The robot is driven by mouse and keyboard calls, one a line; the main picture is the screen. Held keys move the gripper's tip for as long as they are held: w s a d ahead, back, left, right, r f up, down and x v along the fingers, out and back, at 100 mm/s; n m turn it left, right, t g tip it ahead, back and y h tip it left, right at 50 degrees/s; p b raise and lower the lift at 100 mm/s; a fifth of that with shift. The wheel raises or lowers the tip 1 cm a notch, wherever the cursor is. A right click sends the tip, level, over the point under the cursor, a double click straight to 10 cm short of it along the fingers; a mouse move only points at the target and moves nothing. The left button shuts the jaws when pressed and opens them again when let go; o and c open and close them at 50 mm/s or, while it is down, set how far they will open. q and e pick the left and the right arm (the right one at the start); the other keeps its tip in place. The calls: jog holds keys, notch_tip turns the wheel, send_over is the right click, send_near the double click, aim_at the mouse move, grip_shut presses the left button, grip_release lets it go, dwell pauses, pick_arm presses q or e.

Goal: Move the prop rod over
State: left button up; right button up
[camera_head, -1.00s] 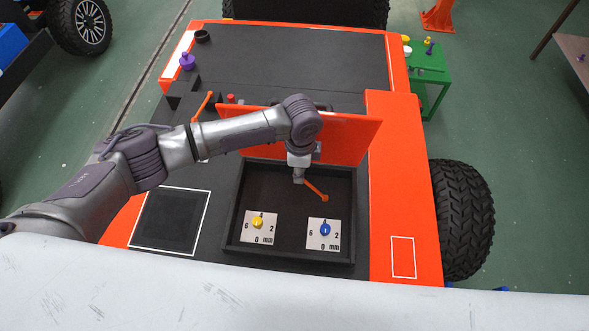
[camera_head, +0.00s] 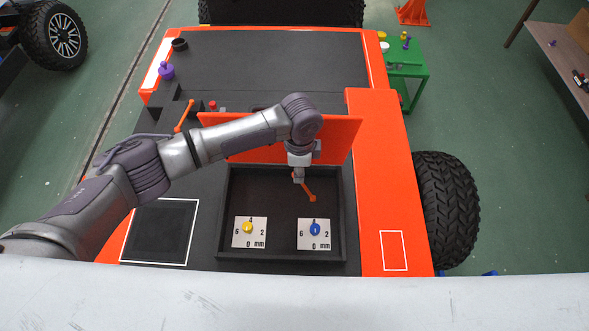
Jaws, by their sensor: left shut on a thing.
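A short orange rod (camera_head: 307,189), which I take for the prop rod, slants down to the right over the black tray (camera_head: 285,190), ending in a round tip. My left gripper (camera_head: 298,177) is shut on its upper end, just in front of the raised orange panel (camera_head: 342,135). The fingers are small in the picture and partly hidden, and I cannot tell whether the rod is fixed to anything. My right gripper is not in view.
The tray holds a yellow knob (camera_head: 248,227) and a blue knob (camera_head: 314,229) on white dials. Another orange rod (camera_head: 185,116), a red knob (camera_head: 212,105) and a purple knob (camera_head: 166,70) are at the left. A green table (camera_head: 409,70) stands at the back right.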

pick_arm(q)
jog(key=shift+d+r, duration=0.25)
jog(key=shift+d, duration=0.5)
jog(key=shift+d+r, duration=0.2)
jog(key=shift+d, duration=0.55)
jog(key=o, duration=0.9)
notch_tip(320, 180, up, 7)
jog(key=shift+r, duration=0.2)
